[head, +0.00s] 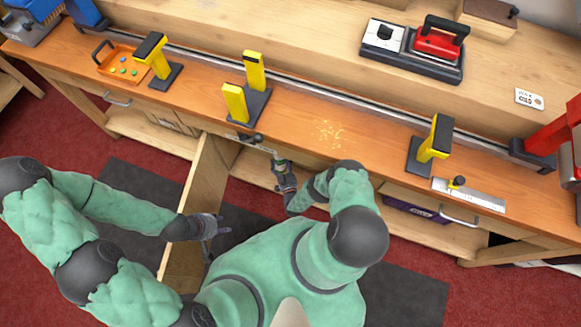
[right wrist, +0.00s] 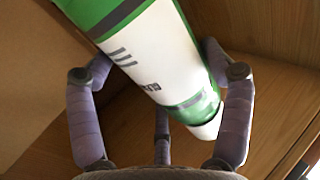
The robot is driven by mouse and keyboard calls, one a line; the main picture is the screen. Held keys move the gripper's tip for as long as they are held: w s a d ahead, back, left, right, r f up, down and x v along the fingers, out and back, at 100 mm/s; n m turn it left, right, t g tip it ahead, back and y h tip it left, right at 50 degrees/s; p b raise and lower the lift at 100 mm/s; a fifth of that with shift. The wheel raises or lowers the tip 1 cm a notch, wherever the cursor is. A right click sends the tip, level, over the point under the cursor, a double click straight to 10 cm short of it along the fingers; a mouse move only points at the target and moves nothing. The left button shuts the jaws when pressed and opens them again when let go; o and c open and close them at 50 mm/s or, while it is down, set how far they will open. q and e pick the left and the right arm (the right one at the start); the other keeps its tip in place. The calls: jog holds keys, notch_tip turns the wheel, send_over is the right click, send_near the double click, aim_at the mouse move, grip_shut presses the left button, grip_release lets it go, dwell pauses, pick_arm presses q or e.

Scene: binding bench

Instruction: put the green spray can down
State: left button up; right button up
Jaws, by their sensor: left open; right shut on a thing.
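The green spray can (right wrist: 155,50) shows in the right wrist view as a white and green cylinder with dark print. It runs slanted across the picture, its upper end cut off by the frame. My right gripper (right wrist: 160,70) has its grey fingers on both sides of the can and is shut on it. In the head view my right gripper (head: 282,168) reaches in at the bench's front edge; the can cannot be made out there. My left gripper (head: 216,229) is open and empty, near a wooden panel. Whether the can touches the wood is unclear.
Wooden surfaces (right wrist: 275,110) surround the can closely. The wooden panel (head: 205,175) stands out from the bench between my arms. On the bench top (head: 370,143) are yellow and black stands (head: 236,103), an orange tray (head: 104,68) and a steel ruler (head: 480,197).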

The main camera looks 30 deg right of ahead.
pick_arm(q)
notch_tip(320, 180, down, 5)
jog(key=b, duration=0.4)
pick_arm(e)
jog(key=d+f, duration=0.3)
jog(key=f, duration=0.4)
jog(key=shift+s+d+f, duration=0.2)
jog(key=shift+s+d, duration=0.1)
jog(key=shift+s, duration=0.15)
jog(key=o, duration=1.1)
jog(key=shift+c, duration=0.2)
pick_arm(q)
jog(key=shift+s+a, duration=0.1)
jog(key=shift+s, duration=0.05)
pick_arm(e)
jog(key=shift+s, duration=0.15)
